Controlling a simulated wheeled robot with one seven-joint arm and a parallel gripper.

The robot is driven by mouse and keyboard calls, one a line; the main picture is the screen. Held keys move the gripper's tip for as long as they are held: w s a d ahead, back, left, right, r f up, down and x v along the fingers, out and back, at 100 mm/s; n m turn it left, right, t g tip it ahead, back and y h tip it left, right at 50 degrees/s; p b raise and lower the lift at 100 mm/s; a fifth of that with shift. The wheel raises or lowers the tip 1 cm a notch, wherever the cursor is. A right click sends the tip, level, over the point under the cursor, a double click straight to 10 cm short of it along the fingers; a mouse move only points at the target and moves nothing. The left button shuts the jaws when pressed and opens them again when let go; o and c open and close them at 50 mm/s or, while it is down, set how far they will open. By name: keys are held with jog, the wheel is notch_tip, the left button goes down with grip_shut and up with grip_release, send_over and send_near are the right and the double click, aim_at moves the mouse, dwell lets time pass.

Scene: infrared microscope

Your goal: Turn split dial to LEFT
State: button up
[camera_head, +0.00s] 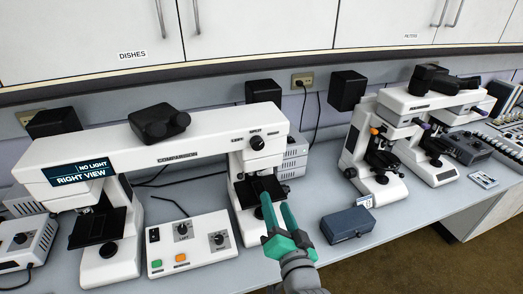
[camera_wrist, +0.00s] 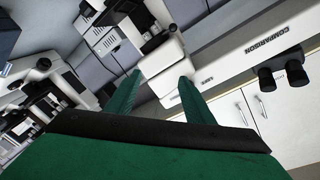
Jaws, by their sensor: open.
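The split dial (camera_head: 257,143) is a round black knob on the right end of the white comparison microscope's bridge (camera_head: 185,152). Small lettering sits above it, including "SPLIT"; its pointer is too small to read. A screen (camera_head: 81,173) on the bridge's left end reads "NO LIGHT" and "RIGHT VIEW". My green gripper (camera_head: 278,208) is open and empty, below and slightly right of the dial, in front of the right stage. In the wrist view, my open fingers (camera_wrist: 157,82) point toward the bridge (camera_wrist: 232,55), which appears tilted and upside down. The dial is not clearly visible there.
A white control box (camera_head: 188,243) with knobs and buttons stands between the microscope's two columns. A blue-grey box (camera_head: 346,224) lies right of my gripper. Another microscope (camera_head: 376,160) stands farther right. Free bench lies around the blue-grey box.

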jog(key=n+y, duration=0.1)
jog(key=y, duration=0.1)
send_near(259, 146)
jog(key=x, duration=0.8)
jog(key=shift+w+r, duration=0.1)
jog(key=shift+w, duration=0.05)
jog(key=c, duration=1)
